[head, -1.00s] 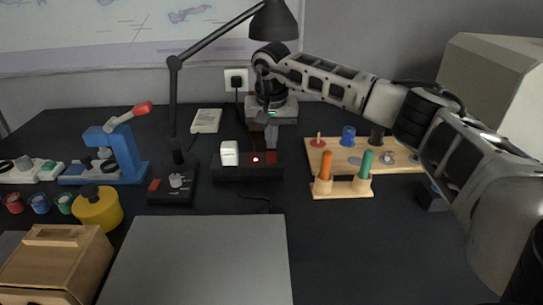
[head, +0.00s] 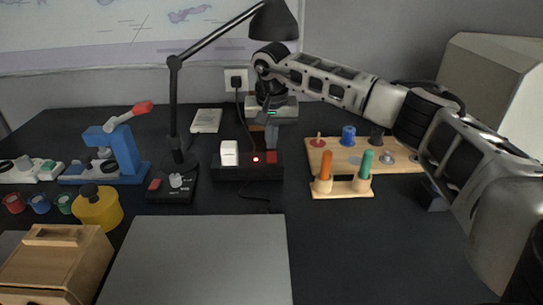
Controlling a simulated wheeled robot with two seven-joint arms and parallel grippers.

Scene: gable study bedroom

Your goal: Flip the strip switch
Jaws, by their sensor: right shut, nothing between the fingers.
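The black power strip (head: 240,174) lies on the dark desk, with a white plug (head: 229,153) in its left part. A small red light (head: 256,159) glows near its middle, and the red switch (head: 272,158) is at its right end. My right gripper (head: 271,145) is shut and empty, pointing down at the strip's right end, at or just above the switch. I cannot tell whether the fingertips touch the switch. My left gripper is not in view.
A black desk lamp (head: 174,110) stands left of the strip, its head (head: 274,22) overhanging near my right arm. A wooden peg board (head: 345,160) and a rack with orange and green handles (head: 342,190) lie to the right. A grey mat (head: 198,260) lies in front.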

